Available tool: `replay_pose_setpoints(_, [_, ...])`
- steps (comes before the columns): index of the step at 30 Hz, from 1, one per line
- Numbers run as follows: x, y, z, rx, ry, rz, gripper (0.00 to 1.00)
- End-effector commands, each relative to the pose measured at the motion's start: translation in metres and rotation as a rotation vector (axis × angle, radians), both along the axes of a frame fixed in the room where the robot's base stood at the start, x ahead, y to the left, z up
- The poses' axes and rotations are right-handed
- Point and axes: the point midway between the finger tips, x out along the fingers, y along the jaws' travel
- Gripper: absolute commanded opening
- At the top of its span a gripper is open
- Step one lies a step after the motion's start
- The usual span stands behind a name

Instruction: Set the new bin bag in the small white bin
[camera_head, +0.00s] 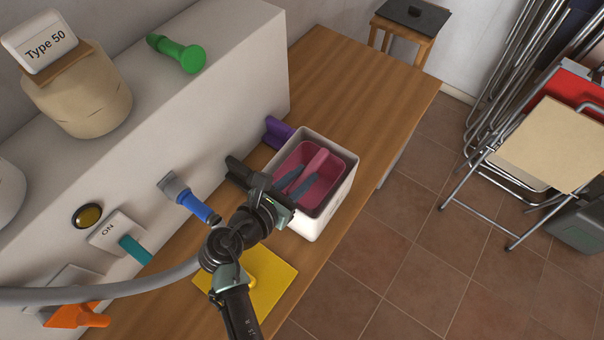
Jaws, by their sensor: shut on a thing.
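The small white bin (331,207) stands upright on the wooden bench in the middle of the view. A pink, box-shaped bin bag (325,165) sits inside it, below the rim, with a raised pink ridge along its middle. My gripper (298,181) reaches into the bin from the lower left. Its two dark fingers lie on either side of the pink ridge and are shut on it. The bag's underside and its near left part are hidden by the bin wall and my gripper.
A purple-handled tool (279,130) is close behind the bin. The white boiler casing (230,70) borders the bench on the left. Folding chairs (545,150) stand right; the tiled floor between is clear.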

Motion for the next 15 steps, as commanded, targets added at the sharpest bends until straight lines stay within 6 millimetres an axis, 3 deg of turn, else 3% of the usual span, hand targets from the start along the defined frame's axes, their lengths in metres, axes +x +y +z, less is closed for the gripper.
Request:
replay_pose_setpoints(11, [0.0002,0.0000,-0.0090,0.000,0.000,0.000,0.00])
replay_pose_setpoints(12, [0.0000,0.0000,-0.0093,0.000,0.000,0.000,0.30])
replay_pose_setpoints(15, [-0.0001,0.0000,-0.0093,0.000,0.001,0.000,0.48])
